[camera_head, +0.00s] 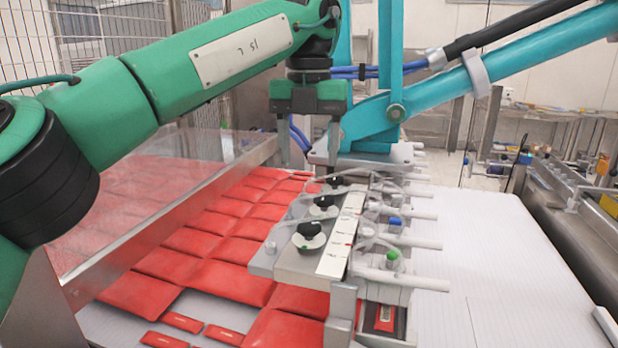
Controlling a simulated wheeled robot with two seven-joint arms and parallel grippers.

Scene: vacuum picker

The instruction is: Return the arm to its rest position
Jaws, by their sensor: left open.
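My left arm (190,75), green with a pale plate on its forearm, reaches in from the left across the top of the view. Its gripper (308,160) points down over the far part of the red packets, left of the teal column. Whether the fingertips touch anything below is hard to tell. My right gripper is not in view.
The vacuum picker head (320,240), with black knobs and grey nozzles, stands close to my gripper under its teal arm (480,70). The white belt (490,260) at right is bare.

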